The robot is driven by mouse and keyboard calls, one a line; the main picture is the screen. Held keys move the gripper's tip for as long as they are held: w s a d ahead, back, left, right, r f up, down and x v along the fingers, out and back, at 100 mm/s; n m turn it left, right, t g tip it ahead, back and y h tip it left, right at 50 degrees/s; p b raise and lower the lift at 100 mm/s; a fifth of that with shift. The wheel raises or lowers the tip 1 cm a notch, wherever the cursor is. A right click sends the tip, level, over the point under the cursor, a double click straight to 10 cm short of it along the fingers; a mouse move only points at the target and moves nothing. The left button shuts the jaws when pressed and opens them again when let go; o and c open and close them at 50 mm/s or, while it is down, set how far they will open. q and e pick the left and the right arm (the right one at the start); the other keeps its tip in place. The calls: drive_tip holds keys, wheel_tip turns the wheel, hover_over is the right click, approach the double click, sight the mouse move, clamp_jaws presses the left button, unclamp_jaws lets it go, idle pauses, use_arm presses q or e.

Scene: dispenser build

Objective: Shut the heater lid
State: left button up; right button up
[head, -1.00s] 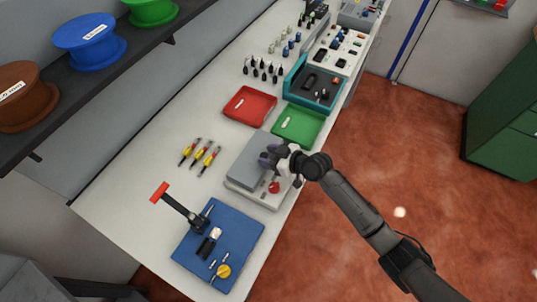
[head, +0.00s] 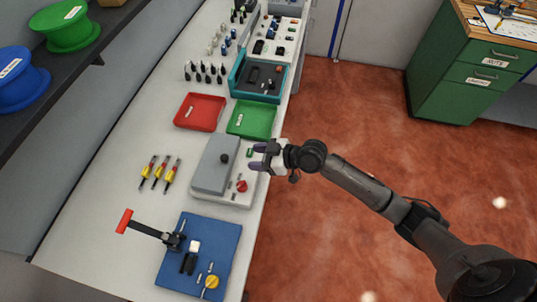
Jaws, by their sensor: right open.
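The heater is a pale grey box (head: 246,199) near the bench's front edge, with a red knob (head: 242,186) and a small green part (head: 249,152) on its right side. Its darker grey lid (head: 213,172) lies down flat over the left part, and I see no gap under it. A dark round handle (head: 224,158) sits on the lid. My left gripper is out of view.
Red (head: 199,112) and green (head: 252,120) trays lie beyond the heater. A blue mat (head: 222,240) with a black press-like tool (head: 174,240) lies on the near side. Several yellow-and-red tools (head: 158,173) lie to the left. The floor on the right is clear.

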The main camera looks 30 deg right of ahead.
drive_tip(key=v, duration=0.4)
drive_tip(key=shift+w, duration=0.1)
idle(0.3)
